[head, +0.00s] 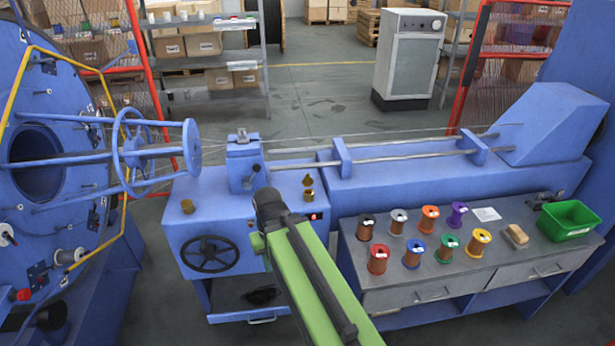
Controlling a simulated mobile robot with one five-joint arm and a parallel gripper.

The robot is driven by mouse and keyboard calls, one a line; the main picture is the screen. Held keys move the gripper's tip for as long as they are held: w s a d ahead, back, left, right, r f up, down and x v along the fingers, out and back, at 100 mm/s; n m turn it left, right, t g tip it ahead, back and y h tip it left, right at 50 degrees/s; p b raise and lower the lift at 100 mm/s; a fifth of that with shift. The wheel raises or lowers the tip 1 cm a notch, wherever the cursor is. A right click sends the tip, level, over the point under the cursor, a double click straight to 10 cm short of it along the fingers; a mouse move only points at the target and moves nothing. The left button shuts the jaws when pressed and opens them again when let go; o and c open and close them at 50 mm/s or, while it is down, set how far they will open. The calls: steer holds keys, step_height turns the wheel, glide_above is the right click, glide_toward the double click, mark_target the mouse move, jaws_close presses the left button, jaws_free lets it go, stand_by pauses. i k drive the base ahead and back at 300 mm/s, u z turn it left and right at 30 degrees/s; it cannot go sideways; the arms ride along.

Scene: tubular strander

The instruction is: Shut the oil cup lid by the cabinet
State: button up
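Small brass oil cups stand on top of the blue machine housing. One brass cup (187,206) is at the left, above the black handwheel. Two brass pieces, an upper one (308,181) and a lower one (308,194), stand close together at the right, above a small red display. They are too small to tell which lid is open or shut. My green arm reaches up from the bottom; its dark end, with my gripper (267,203), is over the housing between the left cup and the right pair. Its fingers cannot be made out. A grey-white cabinet (408,60) stands at the back.
A grey bench (480,262) at the right holds several coloured spools, a green bin (568,220) and a brush-like block. A black handwheel (209,254) is on the housing front. A large blue rotor with rods (155,150) is at the left. Wires run above the housing.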

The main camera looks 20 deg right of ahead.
mark_target(308, 181)
steer(key=k, duration=1.25)
steer(key=u, duration=0.35)
steer(key=i, duration=0.55)
steer(key=u, duration=0.6)
steer(key=i, duration=1.4)
steer(key=z, duration=0.25)
